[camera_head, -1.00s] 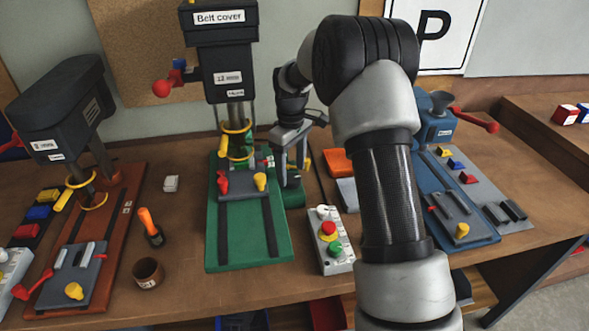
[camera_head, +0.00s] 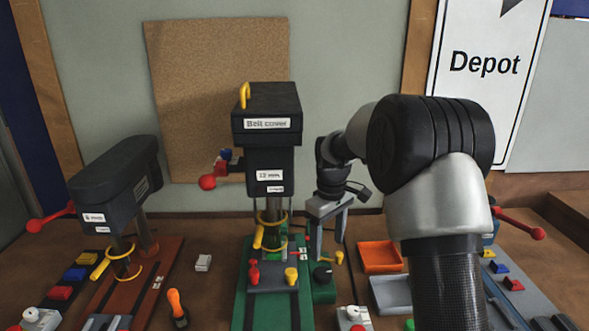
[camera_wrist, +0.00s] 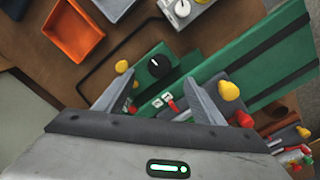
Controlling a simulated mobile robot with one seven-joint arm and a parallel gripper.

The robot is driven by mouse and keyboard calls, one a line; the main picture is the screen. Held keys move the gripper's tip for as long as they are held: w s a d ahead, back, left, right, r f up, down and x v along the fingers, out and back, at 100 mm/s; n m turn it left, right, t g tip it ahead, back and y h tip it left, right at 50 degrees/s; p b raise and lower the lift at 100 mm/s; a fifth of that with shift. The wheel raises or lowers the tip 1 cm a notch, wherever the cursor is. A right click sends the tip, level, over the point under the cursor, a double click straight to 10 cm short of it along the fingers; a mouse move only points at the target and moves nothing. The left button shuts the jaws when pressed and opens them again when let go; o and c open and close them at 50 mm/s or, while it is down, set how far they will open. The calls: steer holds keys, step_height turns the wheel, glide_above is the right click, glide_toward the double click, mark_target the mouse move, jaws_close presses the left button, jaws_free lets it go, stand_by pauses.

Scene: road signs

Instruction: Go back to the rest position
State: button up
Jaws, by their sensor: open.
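My gripper (camera_head: 327,232) hangs with its fingers pointing down, just right of the green drill press's column. In the wrist view my gripper (camera_wrist: 158,98) has its two fingers spread apart, with nothing between them but the view of the machine below. The green drill press (camera_head: 266,185) has a head labelled "Belt cover" and a green base (camera_wrist: 262,55). A black knob (camera_head: 322,273) sits on the base near my fingers and also shows in the wrist view (camera_wrist: 159,66). My arm covers part of the right side.
An orange tray (camera_head: 381,256) and a grey tray (camera_head: 391,294) lie right of the press. A brown-based drill press (camera_head: 115,190) stands left, with a small white block (camera_head: 203,262) and an orange-handled tool (camera_head: 176,305) between. A "Depot" sign (camera_head: 485,66) stands behind.

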steer(key=s+d+r+m+t, duration=0.2)
steer(key=s+r+m+t, duration=0.15)
steer(key=s+r, duration=1.25)
steer(key=s+m+t, duration=0.1)
steer(key=s+m, duration=0.3)
steer(key=s, duration=1.1)
steer(key=shift+s+d+f+m+t, duration=0.2)
steer(key=shift+s+f+m+t, duration=0.05)
steer(key=shift+s+m+t, duration=0.1)
steer(key=shift+d, duration=0.2)
